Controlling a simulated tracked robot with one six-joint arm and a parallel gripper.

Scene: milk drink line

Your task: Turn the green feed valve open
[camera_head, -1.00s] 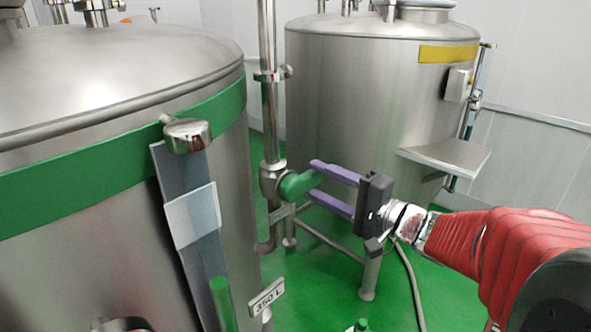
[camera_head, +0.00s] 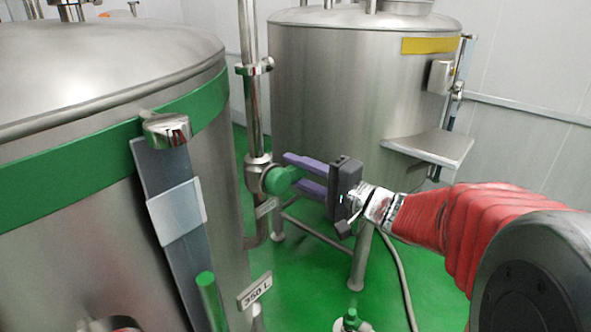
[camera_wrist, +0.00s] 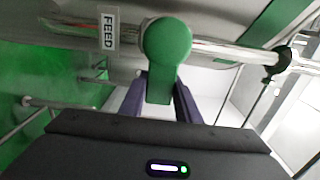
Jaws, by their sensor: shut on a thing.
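The green feed valve (camera_head: 280,180) sits on a vertical steel pipe between the two tanks. Its lever points right and slightly up in the head view. My gripper (camera_head: 297,174) has its two purple fingers shut on the lever, one on each side. In the wrist view the valve's round green hub (camera_wrist: 166,42) is at top centre, and its lever comes down between the purple fingers (camera_wrist: 160,92). A white "FEED" label (camera_wrist: 109,28) is left of the hub. The lever's end is partly hidden by the fingers in the head view.
A large steel tank with a green band (camera_head: 70,195) fills the left. A second tank (camera_head: 330,90) with a side shelf (camera_head: 428,147) stands behind my gripper. A "350 L" plate (camera_head: 254,291) and a hose (camera_head: 402,275) are lower down.

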